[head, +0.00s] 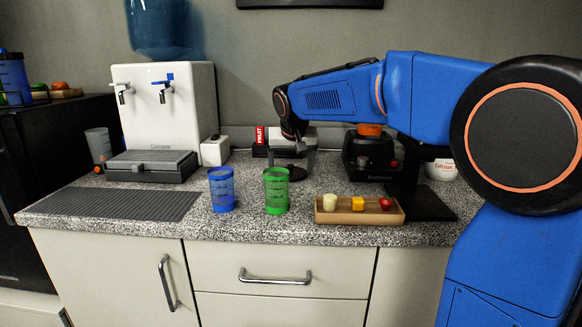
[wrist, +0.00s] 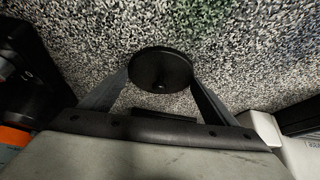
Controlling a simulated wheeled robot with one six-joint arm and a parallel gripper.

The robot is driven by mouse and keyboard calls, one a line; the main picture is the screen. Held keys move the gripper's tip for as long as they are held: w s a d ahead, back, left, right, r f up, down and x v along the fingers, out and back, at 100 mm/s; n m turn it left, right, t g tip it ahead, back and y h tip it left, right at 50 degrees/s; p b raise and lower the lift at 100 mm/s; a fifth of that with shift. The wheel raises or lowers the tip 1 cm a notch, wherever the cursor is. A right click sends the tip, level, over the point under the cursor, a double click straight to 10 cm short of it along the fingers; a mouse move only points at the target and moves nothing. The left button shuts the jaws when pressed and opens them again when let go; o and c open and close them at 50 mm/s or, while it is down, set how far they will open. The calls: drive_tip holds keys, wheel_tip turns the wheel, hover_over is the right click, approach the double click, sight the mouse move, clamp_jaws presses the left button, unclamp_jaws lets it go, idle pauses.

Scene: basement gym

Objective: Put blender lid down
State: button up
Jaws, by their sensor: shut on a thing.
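The blender lid (wrist: 160,70) is a round black disc with a small knob, held between the two fingertips of my gripper (wrist: 160,82) in the wrist view. In the head view the lid (head: 284,175) shows as a dark disc low over the counter, behind the green cup. My gripper (head: 289,168) points down and is shut on it. I cannot tell whether the lid touches the counter. The black blender base (head: 371,158) with an orange part on top stands to the right, partly behind my arm. It also shows at the left edge of the wrist view (wrist: 28,75).
A blue cup (head: 221,189) and a green cup (head: 276,190) stand near the counter's front. A wooden tray (head: 345,217) holds food pieces. A white water dispenser (head: 170,110) and grey mat (head: 110,203) are left. Speckled counter (wrist: 235,45) around the lid is bare.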

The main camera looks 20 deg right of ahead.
drive_tip(key=shift+f, duration=0.1)
drive_tip(key=o, duration=1.1)
drive_tip(key=v, duration=1.2)
drive_tip(key=shift+r, duration=0.25)
